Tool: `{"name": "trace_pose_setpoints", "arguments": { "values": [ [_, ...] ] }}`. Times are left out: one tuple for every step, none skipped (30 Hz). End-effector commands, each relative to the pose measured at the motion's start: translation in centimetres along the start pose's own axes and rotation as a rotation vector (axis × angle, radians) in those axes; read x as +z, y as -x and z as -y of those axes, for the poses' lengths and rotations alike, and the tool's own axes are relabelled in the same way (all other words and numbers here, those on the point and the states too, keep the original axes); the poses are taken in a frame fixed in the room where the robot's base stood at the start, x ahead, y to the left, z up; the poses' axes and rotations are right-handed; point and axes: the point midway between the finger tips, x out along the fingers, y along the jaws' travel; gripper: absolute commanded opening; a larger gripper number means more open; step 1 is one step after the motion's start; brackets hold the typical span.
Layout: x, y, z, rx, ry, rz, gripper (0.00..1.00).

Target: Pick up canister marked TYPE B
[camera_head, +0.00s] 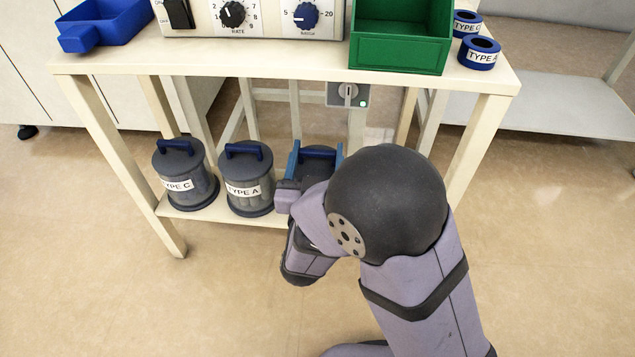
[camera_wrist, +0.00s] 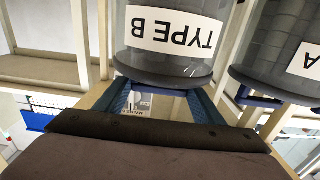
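The TYPE B canister (camera_wrist: 172,30) is dark grey with a white label, upside down in the wrist view. In the head view its dark lid and blue handle (camera_head: 318,152) show at the right end of the low shelf, and my arm hides the rest. My gripper (camera_head: 316,158) is at the lid, its blue fingers apart on either side of the handle. In the wrist view the gripper (camera_wrist: 162,98) also shows spread fingers at the lid end, with space between them. I cannot tell if either finger touches the canister.
The TYPE A canister (camera_head: 249,178) stands close to the left of it, and the TYPE C canister (camera_head: 185,175) farther left, on the shelf (camera_head: 238,218). The tabletop (camera_head: 290,60) overhangs the shelf, with a green bin (camera_head: 400,53) above. The front floor is clear.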

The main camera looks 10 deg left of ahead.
Motion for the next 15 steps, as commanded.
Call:
{"name": "trace_pose_setpoints", "arguments": {
  "values": [
    [0.04,0.02,-0.02,0.000,-0.001,0.001,0.20],
    [0.05,0.02,-0.02,0.000,-0.001,0.001,0.13],
    [0.05,0.02,-0.02,0.000,-0.001,0.001,0.03],
    [-0.18,-0.02,0.02,0.001,-0.003,-0.005,0.00],
    [-0.17,-0.01,0.02,0.001,-0.003,-0.005,0.00],
    [-0.17,-0.01,0.02,0.000,-0.003,-0.005,0.00],
    [-0.16,-0.01,0.02,0.000,-0.003,-0.004,0.00],
    [-0.16,-0.01,0.02,0.000,-0.003,-0.004,0.00],
    [-0.16,-0.01,0.02,0.000,-0.003,-0.004,0.00],
    [-0.17,-0.01,0.02,0.000,-0.003,-0.004,0.00],
    [-0.21,-0.01,0.02,0.000,-0.003,-0.004,0.00],
    [-0.30,-0.01,0.02,0.000,-0.003,-0.004,0.00],
    [-0.40,-0.01,0.02,0.000,-0.003,-0.004,0.00],
    [-0.54,-0.01,0.02,0.000,-0.003,-0.004,0.00],
    [-0.78,-0.01,0.02,0.000,-0.004,-0.004,0.00]
  ]
}}
